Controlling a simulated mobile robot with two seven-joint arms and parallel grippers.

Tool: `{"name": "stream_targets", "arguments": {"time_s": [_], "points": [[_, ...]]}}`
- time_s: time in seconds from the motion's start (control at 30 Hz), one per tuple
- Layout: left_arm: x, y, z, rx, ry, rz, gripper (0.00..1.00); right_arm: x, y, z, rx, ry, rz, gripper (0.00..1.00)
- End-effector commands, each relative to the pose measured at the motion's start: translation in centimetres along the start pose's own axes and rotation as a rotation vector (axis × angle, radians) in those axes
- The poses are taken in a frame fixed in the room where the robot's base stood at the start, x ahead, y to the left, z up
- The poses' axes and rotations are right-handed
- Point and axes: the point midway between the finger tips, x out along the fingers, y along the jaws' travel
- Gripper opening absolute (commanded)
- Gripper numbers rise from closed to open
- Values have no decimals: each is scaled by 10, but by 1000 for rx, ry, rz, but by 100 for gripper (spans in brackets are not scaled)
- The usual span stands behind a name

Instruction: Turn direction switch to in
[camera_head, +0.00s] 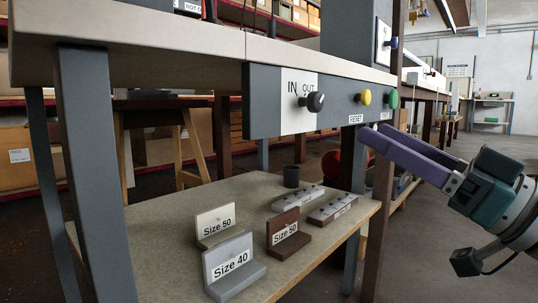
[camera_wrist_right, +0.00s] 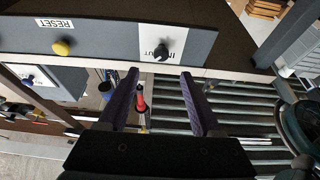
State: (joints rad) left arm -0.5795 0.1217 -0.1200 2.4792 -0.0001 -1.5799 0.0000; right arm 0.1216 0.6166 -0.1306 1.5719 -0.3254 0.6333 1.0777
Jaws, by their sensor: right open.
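The direction switch is a black knob (camera_head: 316,102) on a white plate (camera_head: 297,116) marked IN and OUT, on the grey control panel under the table edge. Its exact setting is hard to tell. My right gripper (camera_head: 368,133) has purple fingers and is to the right of the knob, below the yellow and green buttons, apart from the panel. In the right wrist view the panel appears upside down, with the knob (camera_wrist_right: 161,52) just beyond and between the open, empty fingertips (camera_wrist_right: 161,73). My left gripper is not in view.
A yellow button (camera_head: 364,97) marked RESET and a green button (camera_head: 392,98) sit right of the switch. The worktable (camera_head: 180,38) overhangs a lower shelf (camera_head: 150,222) with blocks marked Size 40 and Size 50. A brown post (camera_head: 380,215) stands near my right gripper.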

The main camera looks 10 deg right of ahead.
Motion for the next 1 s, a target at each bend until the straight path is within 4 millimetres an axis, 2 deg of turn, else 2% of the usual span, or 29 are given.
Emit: {"name": "stream_targets", "arguments": {"time_s": [0.17,0.6,0.8,1.0], "points": [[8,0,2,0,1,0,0,11,-1,2,-1,6,-11,66],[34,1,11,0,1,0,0,84,-1,2,-2,5,-8,66],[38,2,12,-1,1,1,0,97,-1,1,-1,3,-8,66],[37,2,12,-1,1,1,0,99,-1,1,0,1,-7,66]]}}
